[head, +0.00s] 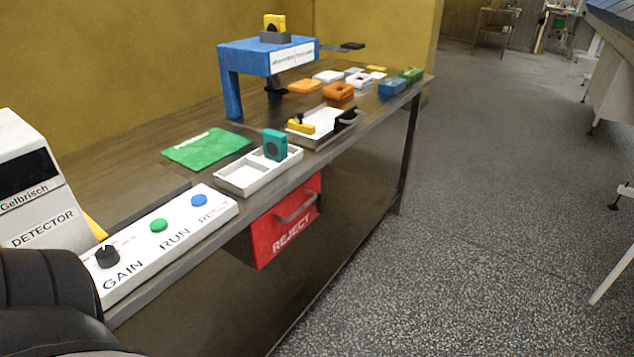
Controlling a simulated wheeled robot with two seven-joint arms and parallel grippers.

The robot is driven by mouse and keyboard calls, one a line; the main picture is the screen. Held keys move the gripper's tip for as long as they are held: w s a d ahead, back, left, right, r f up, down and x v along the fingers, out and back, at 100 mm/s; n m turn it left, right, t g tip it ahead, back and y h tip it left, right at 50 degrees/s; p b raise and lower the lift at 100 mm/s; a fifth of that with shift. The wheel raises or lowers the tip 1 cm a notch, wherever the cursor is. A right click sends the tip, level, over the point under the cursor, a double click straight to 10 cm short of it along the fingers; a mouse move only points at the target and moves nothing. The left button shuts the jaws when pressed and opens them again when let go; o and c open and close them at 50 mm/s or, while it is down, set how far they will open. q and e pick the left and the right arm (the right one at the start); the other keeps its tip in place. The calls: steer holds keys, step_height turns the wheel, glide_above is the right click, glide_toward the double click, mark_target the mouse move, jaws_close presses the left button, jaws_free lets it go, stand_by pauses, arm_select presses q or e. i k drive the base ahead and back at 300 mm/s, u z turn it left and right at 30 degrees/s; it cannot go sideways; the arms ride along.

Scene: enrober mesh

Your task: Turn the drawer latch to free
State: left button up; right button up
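A red drawer front (287,222) marked REJECT hangs under the front edge of the bench and has a grey bar handle (296,208). Neither of my grippers shows in the head view.
A control panel (133,268) with GAIN, RUN and RESET controls and a white detector (35,190) stand at the left. A white divided tray (238,184) holds a teal block (275,145). A blue arch (232,85) stands behind.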

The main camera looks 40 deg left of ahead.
mark_target(319, 203)
steer(key=u, duration=0.95)
steer(key=i, duration=0.9)
steer(key=u, duration=0.95)
